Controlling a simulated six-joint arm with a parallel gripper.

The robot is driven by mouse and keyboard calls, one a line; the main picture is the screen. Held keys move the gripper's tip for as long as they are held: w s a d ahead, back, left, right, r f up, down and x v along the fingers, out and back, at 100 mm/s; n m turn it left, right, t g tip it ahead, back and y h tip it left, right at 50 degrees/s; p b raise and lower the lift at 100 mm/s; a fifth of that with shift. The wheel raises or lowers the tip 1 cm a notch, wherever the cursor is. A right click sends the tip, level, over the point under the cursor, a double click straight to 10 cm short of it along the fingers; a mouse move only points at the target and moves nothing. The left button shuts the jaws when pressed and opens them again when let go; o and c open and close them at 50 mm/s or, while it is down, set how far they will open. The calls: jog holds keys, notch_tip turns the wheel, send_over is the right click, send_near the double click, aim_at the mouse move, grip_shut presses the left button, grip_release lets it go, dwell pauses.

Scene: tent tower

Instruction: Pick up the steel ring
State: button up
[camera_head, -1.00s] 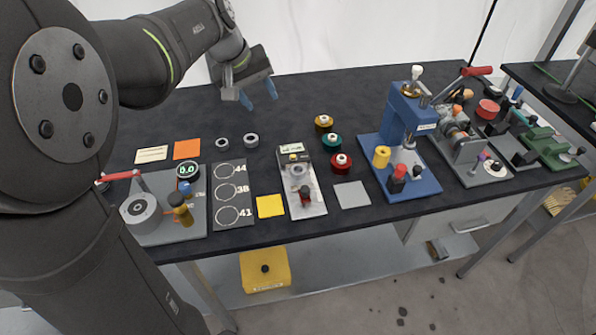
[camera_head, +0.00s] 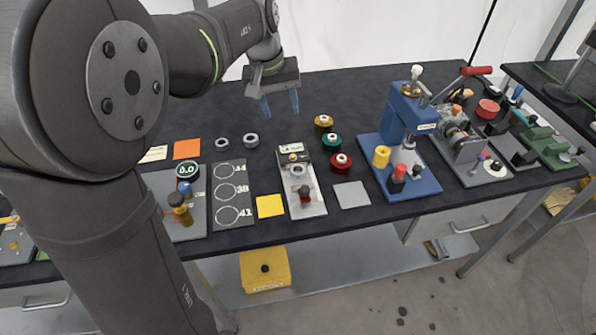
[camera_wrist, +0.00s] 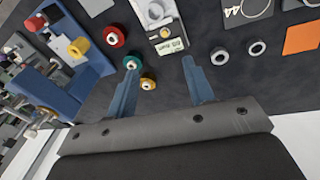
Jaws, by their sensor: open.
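Two small grey metal rings lie flat on the dark bench mat, the left ring (camera_head: 222,143) a little apart from the right ring (camera_head: 251,140). In the wrist view the right ring (camera_wrist: 219,50) and the left ring (camera_wrist: 257,48) lie beyond my fingertips, to the right. A similar grey ring (camera_head: 297,171) sits in the light fixture. I cannot tell which one is meant by the steel ring. My gripper (camera_head: 281,109) is open and empty above the back of the bench, up and right of the two loose rings. Its two blue fingers (camera_wrist: 160,62) are spread apart.
Brown, green and red spools (camera_head: 332,141) stand right of the fixture (camera_head: 303,205). A blue press (camera_head: 404,150) is further right. A grey board (camera_head: 229,170) with ring outlines and an orange square (camera_head: 187,149) lie near the rings. The bench behind the rings is clear.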

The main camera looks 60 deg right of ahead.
aim_at(298, 169)
jog(key=s+f, duration=0.1)
jog(key=f, duration=0.5)
jog(key=s+d+f+m+y, duration=0.1)
jog(key=f, duration=0.5)
jog(key=s+f+m+t+y, duration=0.1)
jog(key=s+f, duration=0.1)
jog(key=f, duration=0.4)
jog(key=shift+d+f, duration=0.15)
jog(key=shift+f, duration=0.25)
jog(key=c, duration=0.9)
jog(key=shift+w, duration=0.1)
